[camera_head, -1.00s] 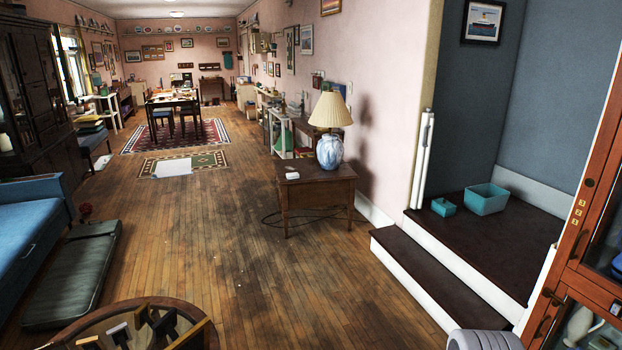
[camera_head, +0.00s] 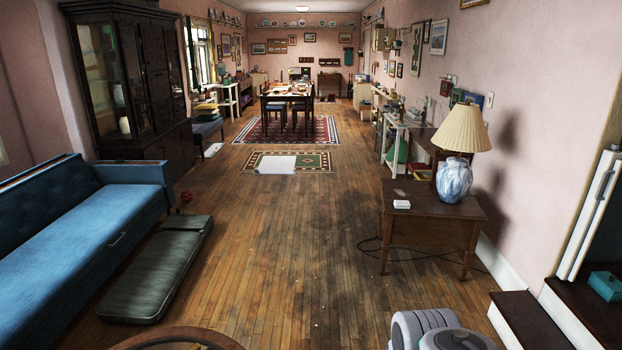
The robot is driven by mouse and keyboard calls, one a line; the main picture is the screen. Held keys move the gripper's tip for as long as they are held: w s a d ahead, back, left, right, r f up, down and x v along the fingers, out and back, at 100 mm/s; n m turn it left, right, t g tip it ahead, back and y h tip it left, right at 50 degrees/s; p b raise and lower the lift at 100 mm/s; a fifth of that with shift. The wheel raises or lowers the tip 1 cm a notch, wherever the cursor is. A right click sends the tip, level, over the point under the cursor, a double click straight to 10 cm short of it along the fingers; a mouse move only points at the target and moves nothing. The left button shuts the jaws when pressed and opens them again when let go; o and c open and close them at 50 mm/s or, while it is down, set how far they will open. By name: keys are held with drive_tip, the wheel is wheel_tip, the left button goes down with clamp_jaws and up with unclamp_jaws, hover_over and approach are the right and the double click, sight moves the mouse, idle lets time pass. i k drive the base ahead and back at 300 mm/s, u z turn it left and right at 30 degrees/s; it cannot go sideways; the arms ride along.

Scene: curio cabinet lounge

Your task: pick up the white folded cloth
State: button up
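A small white item (camera_head: 401,204), which looks like the white folded cloth, lies on the front left of the wooden side table (camera_head: 425,227). It is too small to make out folds. A larger flat white sheet (camera_head: 277,165) lies on the floor, partly over the small green rug; I cannot tell if it is cloth or paper. My gripper is not in view. Only grey rounded parts of my arm show at the bottom right, well in front of the table.
A lamp (camera_head: 454,165) stands on the side table, and a cable loops on the floor beside it. A dark green cushion (camera_head: 160,268) and a blue sofa (camera_head: 75,240) are at left. A round table edge (camera_head: 180,336) is at bottom. Steps (camera_head: 528,325) rise at right. Middle floor is clear.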

sight(398, 204)
drive_tip(key=u, duration=0.3)
drive_tip(key=i, duration=2.5)
drive_tip(key=z, duration=0.35)
drive_tip(key=i, duration=2.4)
drive_tip(key=z, duration=1.05)
drive_tip(key=i, duration=0.85)
drive_tip(key=z, duration=0.25)
